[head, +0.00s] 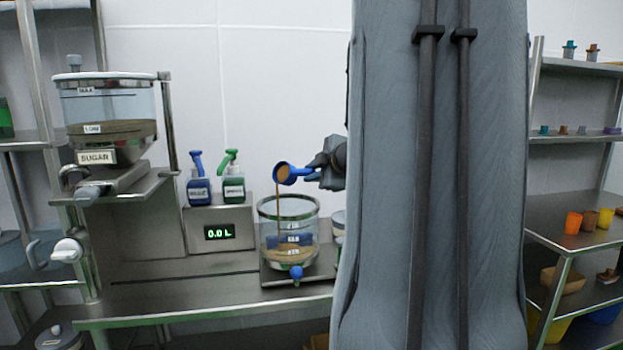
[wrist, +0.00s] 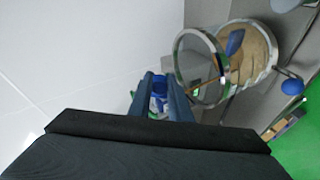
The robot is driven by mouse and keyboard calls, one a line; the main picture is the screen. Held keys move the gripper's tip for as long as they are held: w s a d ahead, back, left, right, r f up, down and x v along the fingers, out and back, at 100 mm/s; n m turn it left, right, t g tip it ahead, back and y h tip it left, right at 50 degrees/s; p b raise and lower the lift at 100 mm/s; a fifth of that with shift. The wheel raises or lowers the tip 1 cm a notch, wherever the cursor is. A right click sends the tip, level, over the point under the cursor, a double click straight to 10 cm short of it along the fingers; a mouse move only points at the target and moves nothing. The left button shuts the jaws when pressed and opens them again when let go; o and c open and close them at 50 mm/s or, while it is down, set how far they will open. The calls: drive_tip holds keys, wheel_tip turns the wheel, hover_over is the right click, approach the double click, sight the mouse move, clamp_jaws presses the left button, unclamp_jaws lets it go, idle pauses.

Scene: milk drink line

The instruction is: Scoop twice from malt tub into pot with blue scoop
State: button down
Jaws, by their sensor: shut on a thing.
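My gripper (head: 318,173) is shut on the handle of the blue scoop (head: 285,174), above the pot's rim. The scoop is tilted, and a thin brown stream of powder falls from it into the clear pot (head: 289,232). The pot has a metal rim and brown powder at its bottom. In the wrist view my gripper's fingers (wrist: 165,88) point toward a blue part, and the pot (wrist: 270,55) shows at upper right with powder and a blue paddle-like piece inside. I cannot make out the malt tub; my arm hides much of the right side.
A sugar dispenser (head: 110,115) stands on a bracket at left. Shelves with orange and yellow cups (head: 589,220) are at right.

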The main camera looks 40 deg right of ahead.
drive_tip(key=shift+w+n+t+h+b, duration=0.1)
drive_tip(key=shift+n+t+h+b, duration=0.45)
drive_tip(key=shift+n+b, duration=3.05)
drive_tip(key=shift+a+n+t+b, duration=0.1)
drive_tip(key=shift+n+t+b, duration=0.5)
drive_tip(key=shift+b, duration=4.35)
drive_tip(key=shift+r+m+p, duration=0.15)
drive_tip(key=shift+m+p, duration=0.25)
drive_tip(key=shift+p, duration=0.35)
drive_tip(key=m+p, duration=0.1)
drive_tip(key=p, duration=0.1)
drive_tip(key=shift+r+g+p, duration=0.1)
drive_tip(key=shift+g+p, duration=0.15)
drive_tip(key=shift+p, duration=0.15)
drive_tip(key=m+g+p, duration=0.1)
drive_tip(key=m+p, duration=0.2)
drive_tip(key=p, duration=0.6)
drive_tip(key=shift+m, duration=0.4)
drive_tip(key=shift+m+y+p, duration=0.35)
drive_tip(key=shift+m+p, duration=0.05)
drive_tip(key=shift+p, duration=0.45)
drive_tip(key=p, duration=0.2)
drive_tip(key=shift+m+g+p, duration=0.35)
drive_tip(key=shift+m+g, duration=0.05)
drive_tip(key=m+p, duration=0.1)
drive_tip(key=p, duration=0.1)
drive_tip(key=shift+p, duration=0.3)
